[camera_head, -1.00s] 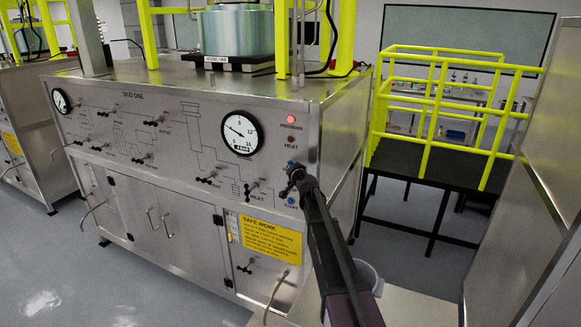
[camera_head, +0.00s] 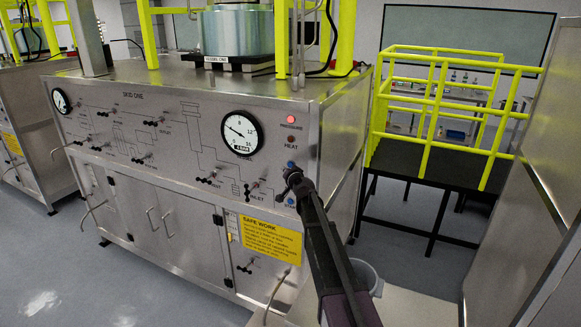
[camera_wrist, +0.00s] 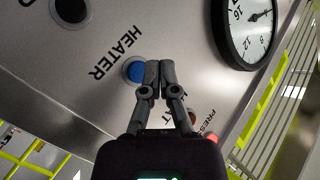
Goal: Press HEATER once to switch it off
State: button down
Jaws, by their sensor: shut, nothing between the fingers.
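The blue HEATER button (camera_wrist: 136,71) shows in the wrist view beside its HEATER label (camera_wrist: 117,50). It also shows in the head view (camera_head: 291,164), on the right part of the steel panel. My gripper (camera_wrist: 160,72) is shut and empty. In the wrist view its fingertips overlap the button's right edge; I cannot tell whether they touch it. In the head view my gripper (camera_head: 288,177) appears just below the button. The HEAT lamp (camera_head: 291,139) above the button looks dull and dark red. The PRESSURE lamp (camera_head: 291,119) is lit red.
A blue button marked START (camera_head: 290,201) sits just below my gripper. A large gauge (camera_head: 241,134) and several valve handles (camera_head: 250,188) are on the panel to the left. A yellow railing (camera_head: 430,115) stands at the right, beyond the panel's corner.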

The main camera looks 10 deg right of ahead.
jog(key=s+a, duration=0.2)
jog(key=s, duration=0.1)
dwell(0.4)
dwell(0.5)
jog(key=s+a+f+n+g+y+b, duration=0.1)
jog(key=s+a+f+n+g, duration=0.2)
jog(key=s+f, duration=0.55)
jog(key=s+a+f+n+g+y+b, duration=0.15)
jog(key=s+f+g, duration=0.4)
jog(key=s, duration=0.65)
jog(key=s+d+f+g+h, duration=0.1)
jog(key=s+d+f+g, duration=0.1)
jog(key=s, duration=0.5)
jog(key=s+d+f+g+h+b, duration=0.1)
jog(key=s+f+g+h, duration=0.1)
jog(key=s, duration=0.6)
jog(key=s+d+f+n+g+h+b, duration=0.1)
jog(key=s+d+f+g+h, duration=0.1)
jog(key=s, duration=0.6)
jog(key=shift+d+f+g, duration=0.2)
jog(key=shift+d+g, duration=0.1)
jog(key=shift+g, duration=0.55)
